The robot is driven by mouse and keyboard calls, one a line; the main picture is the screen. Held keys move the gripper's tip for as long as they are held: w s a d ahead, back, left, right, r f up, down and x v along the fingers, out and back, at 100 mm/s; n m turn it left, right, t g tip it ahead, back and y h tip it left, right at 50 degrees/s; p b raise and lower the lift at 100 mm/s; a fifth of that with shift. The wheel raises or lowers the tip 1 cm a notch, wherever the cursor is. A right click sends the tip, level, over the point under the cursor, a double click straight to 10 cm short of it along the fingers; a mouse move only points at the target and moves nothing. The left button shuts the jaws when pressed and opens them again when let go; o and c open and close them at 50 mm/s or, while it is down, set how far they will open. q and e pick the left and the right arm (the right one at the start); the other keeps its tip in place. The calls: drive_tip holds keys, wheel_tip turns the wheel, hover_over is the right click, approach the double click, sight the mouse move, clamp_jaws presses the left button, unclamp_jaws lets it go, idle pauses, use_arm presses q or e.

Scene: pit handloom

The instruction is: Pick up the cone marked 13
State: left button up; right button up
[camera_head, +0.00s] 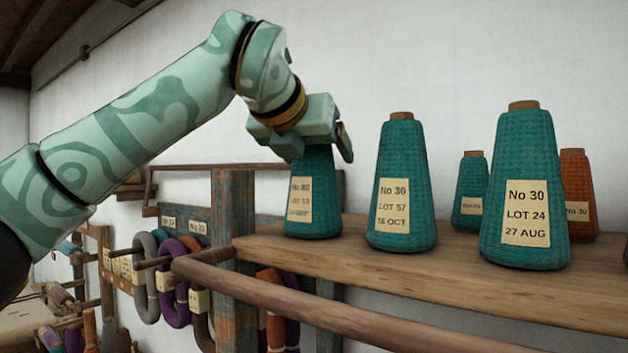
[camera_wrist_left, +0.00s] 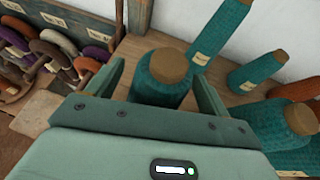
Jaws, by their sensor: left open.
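The leftmost teal cone (camera_head: 314,200) stands upright on the wooden shelf. Its label is small and blurred; the lot line seems to read 13. My left gripper (camera_head: 318,150) is at this cone's top, with its open fingers on either side and the tip hidden behind it. In the left wrist view the cone (camera_wrist_left: 162,80) with its brown tip sits between the two spread fingers, with no clear grip on it. My right gripper is not in view.
Close to the right stand a teal cone marked LOT 57 (camera_head: 402,185) and a larger one marked LOT 24 (camera_head: 524,190). A smaller teal cone (camera_head: 469,190) and an orange cone (camera_head: 577,190) are behind. A wooden rail (camera_head: 330,310) runs before the shelf (camera_head: 450,275); yarn hanks (camera_head: 172,290) hang left.

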use_arm(q)
drive_tip(key=shift+w, duration=0.1)
drive_tip(key=shift+s, duration=0.2)
drive_tip(key=shift+c, duration=1.2)
drive_tip(key=c, duration=1.3)
drive_tip(key=shift+o, duration=0.2)
drive_tip(key=shift+r, duration=0.1)
